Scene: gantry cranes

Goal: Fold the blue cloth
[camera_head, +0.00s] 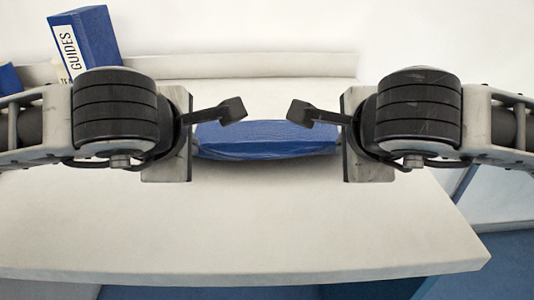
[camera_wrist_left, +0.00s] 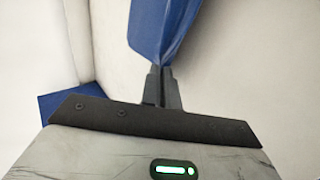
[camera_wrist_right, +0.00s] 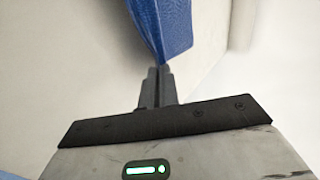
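The blue cloth (camera_head: 265,141) is stretched between my two grippers in the head view, with a faint shadow below it on the white table (camera_head: 250,225). My left gripper (camera_head: 197,149) is shut on the cloth's left end. In the left wrist view its closed fingers (camera_wrist_left: 160,75) pinch the gathered cloth (camera_wrist_left: 160,28). My right gripper (camera_head: 338,147) is shut on the right end. In the right wrist view its closed fingers (camera_wrist_right: 157,75) pinch the narrowed cloth (camera_wrist_right: 163,25). Cloth parts behind my wrists are hidden.
A blue binder (camera_head: 95,40) labelled "GUIDES" stands at the table's back left. Another blue object (camera_head: 8,78) shows at the far left edge. A raised pale ledge (camera_head: 240,66) runs along the back. The table's front half is clear.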

